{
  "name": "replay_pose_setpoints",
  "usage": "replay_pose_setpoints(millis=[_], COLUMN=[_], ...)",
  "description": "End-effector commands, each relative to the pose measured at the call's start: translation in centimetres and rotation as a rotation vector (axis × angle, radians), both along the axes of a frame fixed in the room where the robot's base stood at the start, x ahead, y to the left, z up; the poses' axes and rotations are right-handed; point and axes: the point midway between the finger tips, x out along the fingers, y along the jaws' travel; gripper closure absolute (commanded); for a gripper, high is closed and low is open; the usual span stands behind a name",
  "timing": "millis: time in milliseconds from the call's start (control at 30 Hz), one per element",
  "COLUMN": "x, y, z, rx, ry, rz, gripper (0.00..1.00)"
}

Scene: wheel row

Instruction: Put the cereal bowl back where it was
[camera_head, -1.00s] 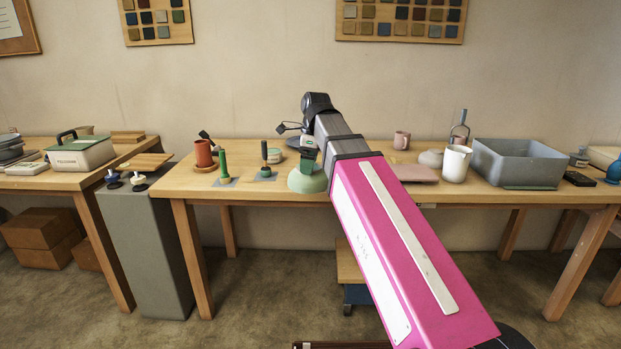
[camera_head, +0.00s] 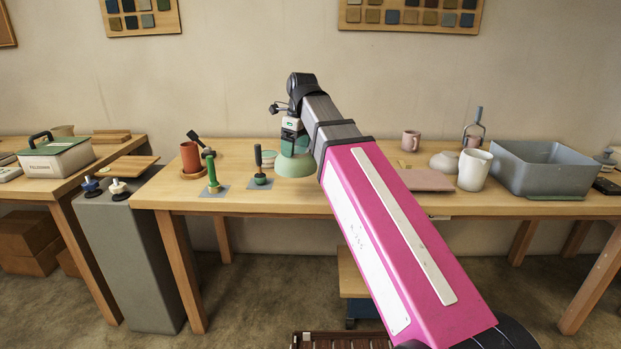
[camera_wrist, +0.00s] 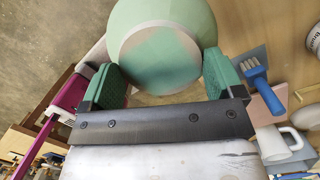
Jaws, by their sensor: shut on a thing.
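The cereal bowl is a pale green round bowl (camera_head: 295,165) held by my gripper (camera_head: 293,143) at the front part of the middle table. It looks mouth-down, with its flat foot facing the wrist camera. In the wrist view the bowl (camera_wrist: 160,25) sits between the green finger pads of my gripper (camera_wrist: 163,82), which are shut on it. Bare floor shows to its left there and wooden tabletop to its right. I cannot tell how high it is above the table.
Left of the bowl stand a dark-handled tool (camera_head: 259,163), a green-handled tool (camera_head: 211,172) and a terracotta cup (camera_head: 190,157). A pale green round item (camera_head: 268,155) is just behind. To the right are a pink board (camera_head: 425,180), a white mug (camera_head: 474,170) and a grey bin (camera_head: 543,170).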

Motion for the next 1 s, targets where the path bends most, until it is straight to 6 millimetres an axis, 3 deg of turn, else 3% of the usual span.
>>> replay_pose_setpoints(millis=[600,867,1000], x=[9.8,10.6,10.5], y=[-4.0,-4.5,-4.5], z=[-6.2,-7.3,-8.8], rx=[0.0,0.0,0.0], ry=[0.0,0.0,0.0], rz=[-0.002,0.001,0.0], gripper=[0.55,0.55,0.55])
